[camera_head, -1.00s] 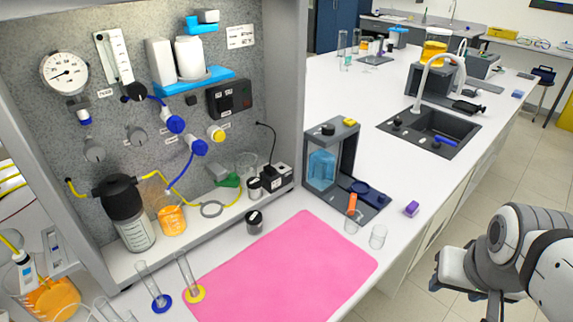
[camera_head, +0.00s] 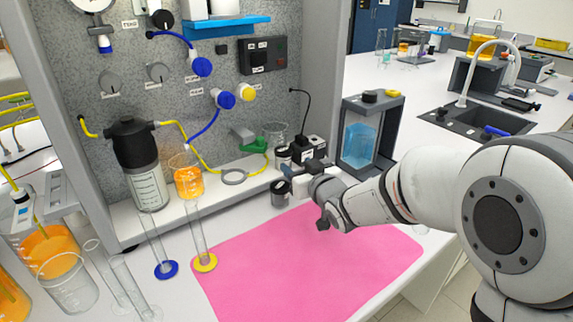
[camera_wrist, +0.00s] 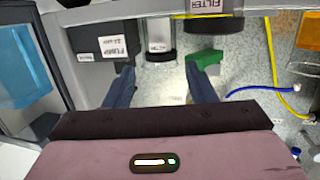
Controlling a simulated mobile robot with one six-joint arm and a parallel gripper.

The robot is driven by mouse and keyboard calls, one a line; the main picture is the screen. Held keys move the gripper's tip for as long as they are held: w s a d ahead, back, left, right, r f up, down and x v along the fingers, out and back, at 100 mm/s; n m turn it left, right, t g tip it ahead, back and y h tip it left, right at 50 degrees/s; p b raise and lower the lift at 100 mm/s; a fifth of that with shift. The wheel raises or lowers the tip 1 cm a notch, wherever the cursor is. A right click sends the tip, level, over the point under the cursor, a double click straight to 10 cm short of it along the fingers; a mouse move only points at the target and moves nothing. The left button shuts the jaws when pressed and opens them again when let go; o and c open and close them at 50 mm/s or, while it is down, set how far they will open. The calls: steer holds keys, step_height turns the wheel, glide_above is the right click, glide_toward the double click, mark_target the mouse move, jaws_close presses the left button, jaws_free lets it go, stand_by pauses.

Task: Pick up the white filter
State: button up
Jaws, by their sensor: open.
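The wrist view is upside down. A black-capped jar labelled FILTER (camera_wrist: 204,15) is at its top edge, partly cut off. A slimmer white jar with a black cap (camera_wrist: 160,38) is beside it, with a label too blurred to read. I cannot make out a separate loose white filter. My gripper (camera_wrist: 162,78) is open and empty, and the slimmer jar lies beyond the gap between its fingers. In the head view my gripper (camera_head: 306,178) is beside a black-capped jar (camera_head: 281,190) in front of the shelf, and its fingertips are hard to make out.
A grey frame with a blue tank (camera_head: 360,145) is at the right. Tall glass cylinders (camera_head: 202,235) stand at the left. The pink mat (camera_head: 300,265) is clear.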

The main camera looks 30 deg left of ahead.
mark_target(287, 157)
steer(key=p+x, duration=0.1)
steer(key=x, duration=0.6)
steer(key=shift+a, duration=0.1)
steer(key=shift+c, duration=0.5)
steer(key=c, duration=0.6)
steer(key=shift+r, duration=0.15)
step_height(287, 157, up, 18)
steer(key=p, duration=0.3)
